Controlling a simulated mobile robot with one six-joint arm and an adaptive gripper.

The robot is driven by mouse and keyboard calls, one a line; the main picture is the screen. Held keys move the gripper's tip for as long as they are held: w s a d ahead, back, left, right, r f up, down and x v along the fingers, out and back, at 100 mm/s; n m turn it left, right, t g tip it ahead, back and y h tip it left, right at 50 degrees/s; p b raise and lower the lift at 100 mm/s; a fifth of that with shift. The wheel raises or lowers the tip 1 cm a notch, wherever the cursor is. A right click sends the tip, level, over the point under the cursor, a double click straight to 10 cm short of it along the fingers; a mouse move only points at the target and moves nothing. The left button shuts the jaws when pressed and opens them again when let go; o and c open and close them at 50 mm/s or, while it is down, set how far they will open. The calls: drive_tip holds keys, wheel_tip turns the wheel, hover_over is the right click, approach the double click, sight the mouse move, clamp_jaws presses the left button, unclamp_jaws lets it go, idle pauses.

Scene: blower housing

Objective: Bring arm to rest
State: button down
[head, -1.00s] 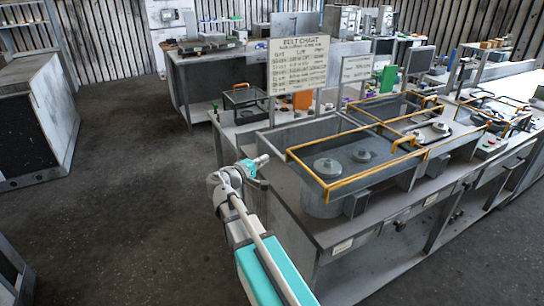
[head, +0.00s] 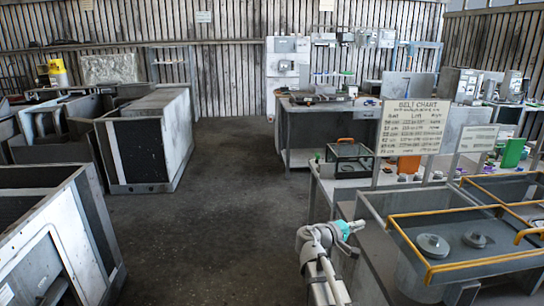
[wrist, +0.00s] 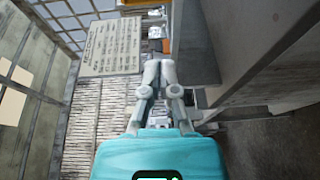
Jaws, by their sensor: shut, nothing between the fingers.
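My gripper (head: 352,227) shows in the head view at the lower middle right, on my raised grey and teal arm. It is beside the left end of the workbench and touches nothing that I can see. In the wrist view the two grey fingers of my gripper (wrist: 159,68) are close together with nothing between them. The teal gripper body fills the bottom of that view.
The workbench holds a grey housing with a yellow rim (head: 455,264) and a belt chart sign (head: 414,126); the sign also shows in the wrist view (wrist: 112,47). Grey cabinets (head: 150,140) stand at the left. The floor (head: 215,220) between is clear.

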drive_tip(key=s+a+f+m+g+y+p, duration=0.3)
drive_tip(key=s+a+f+g+y, duration=0.1)
drive_tip(key=s+f+y, duration=0.5)
drive_tip(key=s+a+f+g+y+p, duration=0.1)
drive_tip(key=s+a+y, duration=0.2)
drive_tip(key=a, duration=0.2)
drive_tip(key=s+a+f+m+g+y+p, duration=0.1)
drive_tip(key=s+a+f+y, duration=0.1)
drive_tip(key=a, duration=0.4)
drive_tip(key=shift+s+a+f+y, duration=0.2)
drive_tip(key=shift+s+a+y, duration=0.1)
drive_tip(key=shift+s+y, duration=0.75)
drive_tip(key=shift+w, duration=0.15)
